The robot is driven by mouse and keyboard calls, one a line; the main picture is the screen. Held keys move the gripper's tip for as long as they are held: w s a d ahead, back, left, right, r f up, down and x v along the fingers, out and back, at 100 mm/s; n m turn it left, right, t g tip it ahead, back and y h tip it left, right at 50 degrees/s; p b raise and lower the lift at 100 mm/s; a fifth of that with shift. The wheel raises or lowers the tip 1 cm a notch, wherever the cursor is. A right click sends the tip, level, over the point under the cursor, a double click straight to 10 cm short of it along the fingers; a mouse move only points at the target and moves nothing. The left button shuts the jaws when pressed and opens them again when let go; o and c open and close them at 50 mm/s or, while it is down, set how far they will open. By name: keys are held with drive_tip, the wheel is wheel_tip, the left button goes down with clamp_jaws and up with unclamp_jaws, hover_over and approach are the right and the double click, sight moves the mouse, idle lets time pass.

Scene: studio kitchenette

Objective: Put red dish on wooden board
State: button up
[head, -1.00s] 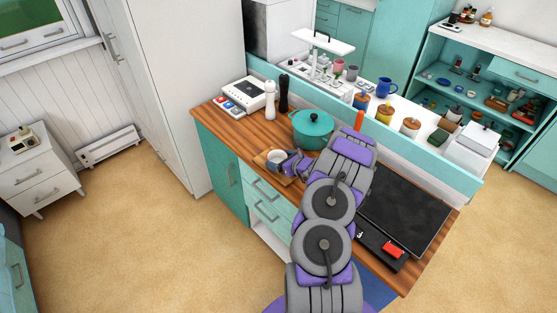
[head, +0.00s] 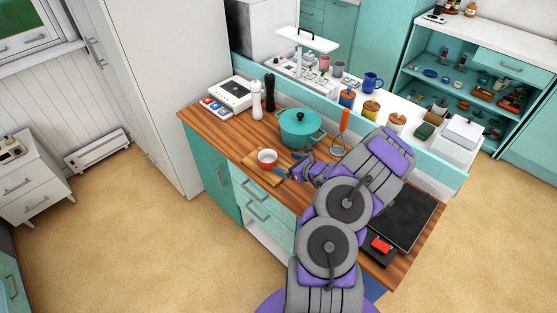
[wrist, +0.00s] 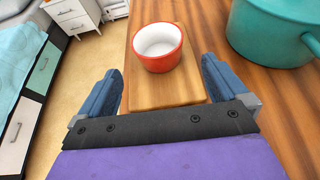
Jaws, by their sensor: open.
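The red dish (head: 267,156), with a white inside, stands upright on the wooden board (head: 261,175) on the counter. In the wrist view the red dish (wrist: 158,60) stands on the far part of the wooden board (wrist: 165,97), with bare wood on the near side. My gripper (head: 294,171) is open and empty, just to the right of the dish in the head view. In the wrist view, the fingers of my gripper (wrist: 162,68) are spread over the board's sides, nearer than the dish, with a visible gap to it.
A teal pot (head: 301,130) stands on the counter close behind my gripper. An orange-handled utensil (head: 344,122), a white pepper mill (head: 257,105) and a black one (head: 270,95) stand nearby. A dark cooktop (head: 405,216) lies right.

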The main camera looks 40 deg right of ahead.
drive_tip(key=w+a+r+n+y, duration=0.2)
drive_tip(key=a+r+n+y, duration=0.15)
drive_tip(key=a+r, duration=0.4)
drive_tip(key=w+a+r+n+y, duration=0.25)
drive_tip(key=a+r+n, duration=0.3)
drive_tip(key=a, duration=0.35)
drive_tip(key=s+a+r+n+g+y, duration=0.25)
drive_tip(key=a+r+n+g, duration=0.2)
drive_tip(key=a, duration=0.55)
drive_tip(key=s+a+r+n+g+y, duration=0.25)
drive_tip(key=a+r+n, duration=0.35)
drive_tip(key=a, duration=0.4)
drive_tip(key=s+a+r+n+g+h, duration=0.2)
drive_tip(key=s+a+n+g, duration=0.25)
drive_tip(key=s, duration=0.35)
drive_tip(key=s+a+r+n+g+h, duration=0.1)
drive_tip(key=s+a+n+g+h, duration=0.15)
drive_tip(key=s+a+n, duration=0.5)
drive_tip(key=s+d+n+h, duration=0.2)
drive_tip(key=s+d+h, duration=0.2)
drive_tip(key=s, duration=0.4)
drive_tip(key=s+d+n+g+h, duration=0.1)
drive_tip(key=s+d+h, duration=0.2)
drive_tip(key=s+d, duration=0.3)
drive_tip(key=shift+s+d+r+n+h, duration=0.25)
drive_tip(key=shift+s+r+n+h, duration=0.1)
drive_tip(key=shift+s, duration=1.45)
